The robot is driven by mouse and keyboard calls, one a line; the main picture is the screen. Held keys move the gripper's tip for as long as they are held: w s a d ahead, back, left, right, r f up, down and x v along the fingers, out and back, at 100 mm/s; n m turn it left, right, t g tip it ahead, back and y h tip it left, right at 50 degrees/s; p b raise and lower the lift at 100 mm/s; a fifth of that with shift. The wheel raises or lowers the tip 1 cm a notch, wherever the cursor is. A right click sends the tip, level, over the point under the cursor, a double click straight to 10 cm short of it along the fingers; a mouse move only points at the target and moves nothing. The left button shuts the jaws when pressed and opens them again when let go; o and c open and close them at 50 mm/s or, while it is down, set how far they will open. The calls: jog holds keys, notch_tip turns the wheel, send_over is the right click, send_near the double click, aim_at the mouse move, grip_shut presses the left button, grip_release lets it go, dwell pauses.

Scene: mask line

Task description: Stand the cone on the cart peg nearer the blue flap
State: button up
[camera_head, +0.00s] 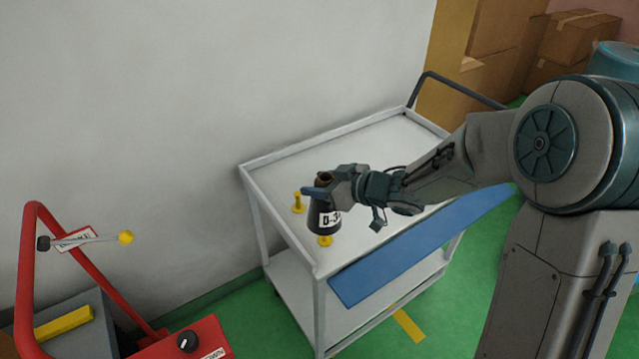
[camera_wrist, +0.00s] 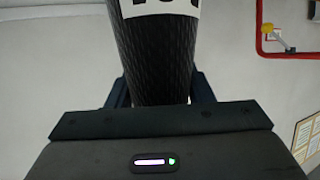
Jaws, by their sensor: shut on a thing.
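The cone (camera_head: 325,219) is dark, with a brown top and a white label. My gripper (camera_head: 324,190) is shut on its upper part and holds it roughly upright over the front left corner of the cart (camera_head: 262,163). In the wrist view the cone (camera_wrist: 153,60) stands between the fingers. One yellow peg (camera_head: 298,204) stands bare to the left of the cone. The other yellow peg (camera_head: 325,241), nearer the blue flap (camera_head: 415,246), shows only its base just below the cone. Whether its tip is inside the cone is hidden.
A red frame (camera_head: 30,255) with a yellow-knobbed lever (camera_head: 125,238) stands at the left. Cardboard boxes (camera_head: 575,37) are stacked at the back right. The wall is close behind the cart. The cart top behind the pegs is clear.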

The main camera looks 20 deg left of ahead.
jog(key=shift+f+b, duration=2)
jog(key=shift+f, duration=1.05)
jog(key=o, duration=1.6)
